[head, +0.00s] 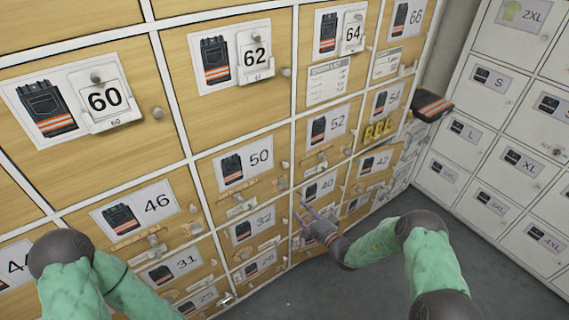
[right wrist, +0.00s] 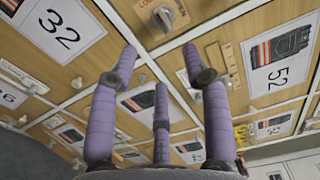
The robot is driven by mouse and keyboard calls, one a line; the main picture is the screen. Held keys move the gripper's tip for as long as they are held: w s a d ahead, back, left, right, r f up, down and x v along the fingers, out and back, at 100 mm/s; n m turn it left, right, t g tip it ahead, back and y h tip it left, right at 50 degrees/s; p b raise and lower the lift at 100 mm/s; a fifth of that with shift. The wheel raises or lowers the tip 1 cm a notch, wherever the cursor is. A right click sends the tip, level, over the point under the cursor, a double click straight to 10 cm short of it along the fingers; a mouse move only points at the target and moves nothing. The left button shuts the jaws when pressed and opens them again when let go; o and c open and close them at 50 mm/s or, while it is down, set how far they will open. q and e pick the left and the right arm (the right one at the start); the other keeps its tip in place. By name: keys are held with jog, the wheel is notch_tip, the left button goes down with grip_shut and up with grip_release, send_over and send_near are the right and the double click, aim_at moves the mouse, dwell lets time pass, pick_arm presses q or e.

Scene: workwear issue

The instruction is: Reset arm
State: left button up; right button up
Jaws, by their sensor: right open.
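My right gripper (head: 314,222) is at the locker wall in the head view, in front of the doors around number 40 (head: 322,188). It also shows in the right wrist view (right wrist: 160,62), with its purple fingers spread apart and nothing between them. Doors 32 (right wrist: 62,32) and 52 (right wrist: 282,66) show beyond the fingers there. I cannot tell whether a fingertip touches a door. My right arm (head: 378,242) comes in from the lower right. My left arm (head: 75,285) is bent at the lower left, and its gripper is out of the picture.
Wooden lockers with white frames, knobs and trouser labels fill the left and middle. Number cards 60 (head: 104,99), 62 (head: 254,54) and 64 (head: 352,32) hang there. White size lockers (head: 470,133) stand right. Dark folded workwear (head: 432,106) sits near the corner. Grey floor (head: 335,285) is clear.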

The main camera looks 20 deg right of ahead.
jog(key=s+a+f+n+g+y, duration=0.2)
jog(key=s+a+f+g+y, duration=0.1)
jog(key=s+a+f+g, duration=0.35)
jog(key=s+a+f+n+g+y, duration=0.25)
jog(key=s+a+g, duration=0.25)
jog(key=s+a, duration=0.3)
jog(key=s+f+n+g+h, duration=0.2)
jog(key=s+f+n+h, duration=0.1)
jog(key=s, duration=0.5)
jog(key=s+f+n+g+h, duration=0.3)
jog(key=s+f+n+h, duration=0.1)
jog(key=s, duration=0.4)
jog(key=shift+s+f+h, duration=0.35)
jog(key=shift+s+f, duration=0.05)
jog(key=shift+f, duration=0.05)
